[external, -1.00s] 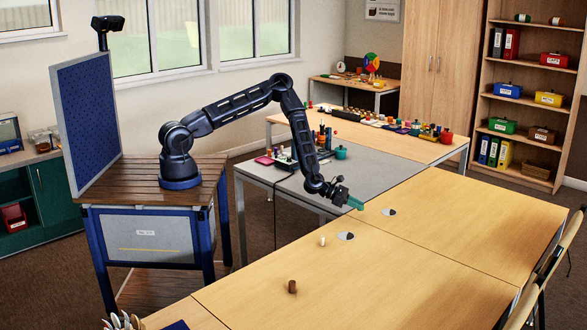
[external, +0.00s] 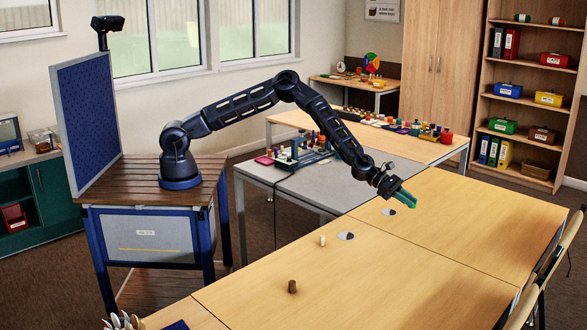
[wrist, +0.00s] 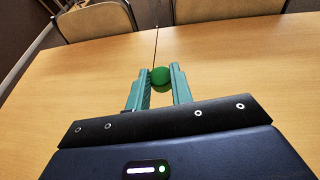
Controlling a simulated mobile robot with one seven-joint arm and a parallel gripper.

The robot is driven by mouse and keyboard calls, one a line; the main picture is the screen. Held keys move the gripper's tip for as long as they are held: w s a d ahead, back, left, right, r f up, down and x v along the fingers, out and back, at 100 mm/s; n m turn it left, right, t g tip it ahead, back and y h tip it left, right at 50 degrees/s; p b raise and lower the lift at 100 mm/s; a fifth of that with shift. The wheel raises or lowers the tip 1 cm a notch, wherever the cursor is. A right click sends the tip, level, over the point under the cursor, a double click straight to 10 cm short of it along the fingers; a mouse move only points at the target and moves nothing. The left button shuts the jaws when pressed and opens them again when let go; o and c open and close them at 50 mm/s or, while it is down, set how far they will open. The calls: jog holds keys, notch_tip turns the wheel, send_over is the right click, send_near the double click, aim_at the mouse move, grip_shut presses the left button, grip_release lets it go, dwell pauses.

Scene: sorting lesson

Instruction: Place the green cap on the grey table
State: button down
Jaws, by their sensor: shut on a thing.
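In the wrist view my gripper (wrist: 160,85) is shut on a rounded green thing, which I take to be the green cap (wrist: 161,74), held between the fingertips. In the external view my gripper (external: 408,200) hangs above the wooden tables, past the right edge of the grey table (external: 315,185). The cap cannot be told apart from the teal fingers there. The grey table's near and middle part is bare.
A rack with small coloured pieces (external: 300,157) and a pink item (external: 264,160) sit on the grey table's far left part. A brown cylinder (external: 292,286) and a cream peg (external: 322,241) stand on the near wooden table (external: 400,280). Chairs line its far side in the wrist view.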

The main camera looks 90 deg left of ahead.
aim_at(401, 253)
notch_tip(401, 253, down, 20)
jog(key=shift+d+r, duration=0.1)
dwell(0.5)
jog(key=c, duration=1.2)
grip_release()
jog(key=shift+c, duration=0.2)
